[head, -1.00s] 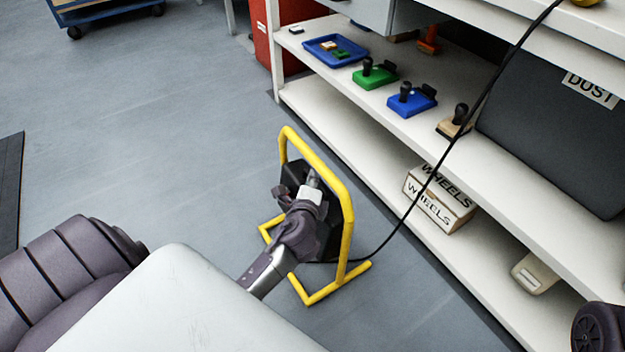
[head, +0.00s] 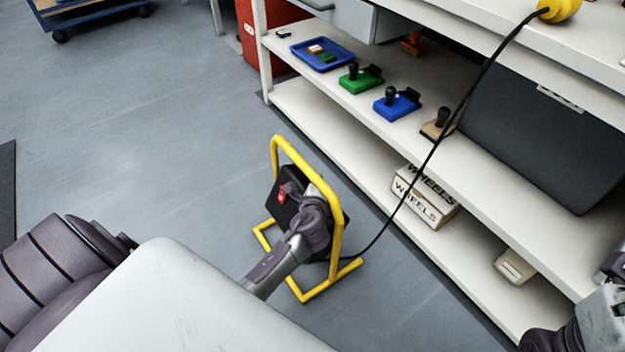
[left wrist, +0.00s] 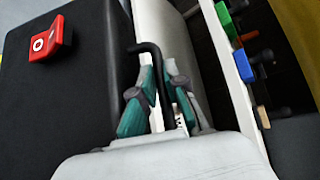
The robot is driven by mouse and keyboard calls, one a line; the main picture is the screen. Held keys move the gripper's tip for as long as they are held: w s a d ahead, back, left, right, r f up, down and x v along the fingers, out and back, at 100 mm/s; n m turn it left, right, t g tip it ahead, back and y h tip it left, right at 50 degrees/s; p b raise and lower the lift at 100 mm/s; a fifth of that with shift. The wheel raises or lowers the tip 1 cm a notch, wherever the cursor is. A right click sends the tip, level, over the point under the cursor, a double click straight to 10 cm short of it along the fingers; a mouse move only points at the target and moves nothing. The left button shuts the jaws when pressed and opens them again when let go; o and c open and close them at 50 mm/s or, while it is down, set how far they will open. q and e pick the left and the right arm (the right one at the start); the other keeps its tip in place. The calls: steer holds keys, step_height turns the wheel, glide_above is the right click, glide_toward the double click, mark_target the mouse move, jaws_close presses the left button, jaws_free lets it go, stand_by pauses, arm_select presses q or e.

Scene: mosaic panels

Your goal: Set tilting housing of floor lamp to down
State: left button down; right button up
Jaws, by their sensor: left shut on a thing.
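The floor lamp has a yellow tube frame (head: 308,157) standing on the floor and a black housing (head: 283,213) inside it. The housing is tilted, with a red switch (head: 282,195) on the side facing me. In the left wrist view, the black housing (left wrist: 70,110) fills the left side, with the red switch (left wrist: 50,42) near its top. My left gripper (head: 318,205) is at the housing, inside the frame. Its teal-padded fingers (left wrist: 160,82) are shut on a bent black handle (left wrist: 152,50) beside the housing. My right gripper's fingers are not visible.
A white shelf unit (head: 330,135) stands right of the lamp, holding stamps, a blue tray (head: 322,54) and a WHEELS box (head: 424,200). A black cable (head: 425,165) runs from the lamp up to a yellow plug (head: 560,10).

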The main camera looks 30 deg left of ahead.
arm_select(q)
steer(key=shift+d+r, duration=0.1)
steer(key=c, duration=1.5)
jaws_free()
steer(key=shift+w, duration=0.1)
